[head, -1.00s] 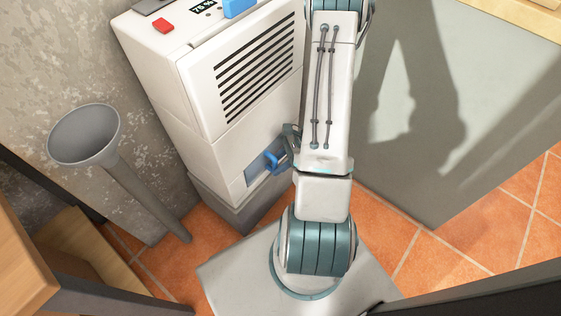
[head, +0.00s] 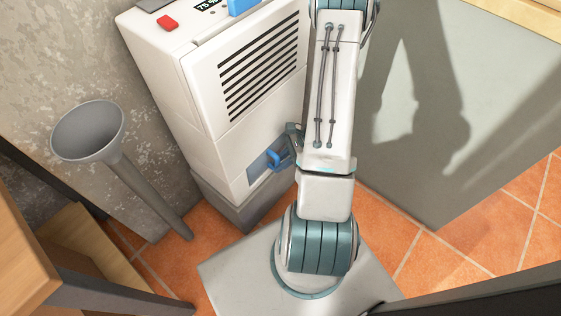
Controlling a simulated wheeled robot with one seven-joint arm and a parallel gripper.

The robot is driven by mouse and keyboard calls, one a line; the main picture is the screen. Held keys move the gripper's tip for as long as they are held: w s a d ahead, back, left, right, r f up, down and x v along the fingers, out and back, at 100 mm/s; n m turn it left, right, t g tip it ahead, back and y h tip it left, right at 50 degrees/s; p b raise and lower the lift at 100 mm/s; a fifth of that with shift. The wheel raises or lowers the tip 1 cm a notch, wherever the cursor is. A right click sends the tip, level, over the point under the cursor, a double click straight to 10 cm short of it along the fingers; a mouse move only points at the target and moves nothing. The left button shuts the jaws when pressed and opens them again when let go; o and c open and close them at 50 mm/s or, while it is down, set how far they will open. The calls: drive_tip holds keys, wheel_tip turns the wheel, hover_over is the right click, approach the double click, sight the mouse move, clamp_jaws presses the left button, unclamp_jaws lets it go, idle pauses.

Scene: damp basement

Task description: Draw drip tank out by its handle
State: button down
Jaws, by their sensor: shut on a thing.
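The drip tank (head: 262,166) is in the lower front of a white dehumidifier (head: 228,137), and a blue translucent patch shows on its face. A blue handle (head: 279,158) stands out from that face. The tank front looks about flush with the housing; I see no clear gap. My gripper (head: 293,141) is at the right side of the handle and shut on it. My arm covers most of the gripper, so its fingers and the exact grip are largely hidden.
A grey funnel (head: 87,132) with a long pipe stands left of the dehumidifier. A wooden table (head: 25,245) is at lower left. A large grey block (head: 440,130) stands to the right. Orange tiled floor (head: 385,225) shows between it and my base.

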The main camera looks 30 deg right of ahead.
idle(1.2)
drive_tip(key=s+d+b, duration=0.1)
drive_tip(key=s+d, duration=0.1)
drive_tip(key=s, duration=0.5)
drive_tip(key=s+d, duration=0.3)
drive_tip(key=s, duration=0.5)
drive_tip(key=shift+d+b, duration=0.2)
drive_tip(key=shift+b, duration=0.15)
idle(1.0)
drive_tip(key=shift+r, duration=0.1)
